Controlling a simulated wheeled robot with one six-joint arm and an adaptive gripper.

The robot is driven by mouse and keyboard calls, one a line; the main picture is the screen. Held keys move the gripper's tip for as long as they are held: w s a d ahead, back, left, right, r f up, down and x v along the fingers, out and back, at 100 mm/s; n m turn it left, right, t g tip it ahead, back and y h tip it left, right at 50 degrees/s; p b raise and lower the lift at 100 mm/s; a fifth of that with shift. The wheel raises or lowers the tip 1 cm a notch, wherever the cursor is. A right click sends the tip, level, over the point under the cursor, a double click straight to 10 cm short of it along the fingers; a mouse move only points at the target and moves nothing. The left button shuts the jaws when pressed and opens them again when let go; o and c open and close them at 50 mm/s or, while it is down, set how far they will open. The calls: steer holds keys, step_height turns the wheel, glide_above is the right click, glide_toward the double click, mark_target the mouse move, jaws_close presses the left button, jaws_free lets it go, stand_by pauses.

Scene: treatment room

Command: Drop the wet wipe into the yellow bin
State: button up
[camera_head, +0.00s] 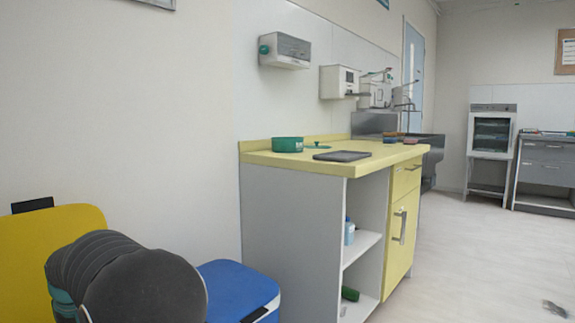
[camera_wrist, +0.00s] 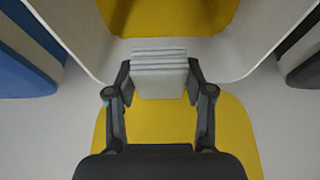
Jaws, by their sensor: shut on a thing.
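The wet wipe (camera_wrist: 160,82) is a pale grey-white folded stack of layers in the wrist view. My gripper (camera_wrist: 160,76) is shut on it, with one finger at each side. The yellow bin (camera_head: 50,235) stands at the lower left in the head view, partly hidden behind my dark arm. In the wrist view yellow bin surfaces (camera_wrist: 170,20) show beyond and below the wipe, between pale curved walls. The wipe appears over the bin, but its height above it cannot be told. The wipe and my gripper's fingers are not visible in the head view.
A blue bin (camera_head: 238,290) stands right beside the yellow one, and a blue shape (camera_wrist: 25,60) shows at the wrist view's left. A grey shape (camera_wrist: 300,55) is at its right. A yellow-topped counter (camera_head: 300,158) stands farther right. Floor (camera_head: 480,250) at right is mostly clear.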

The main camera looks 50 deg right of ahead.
steer(key=shift+f, duration=0.35)
steer(key=o, duration=1.4)
steer(key=shift+r, duration=0.15)
steer(key=v, duration=1.2)
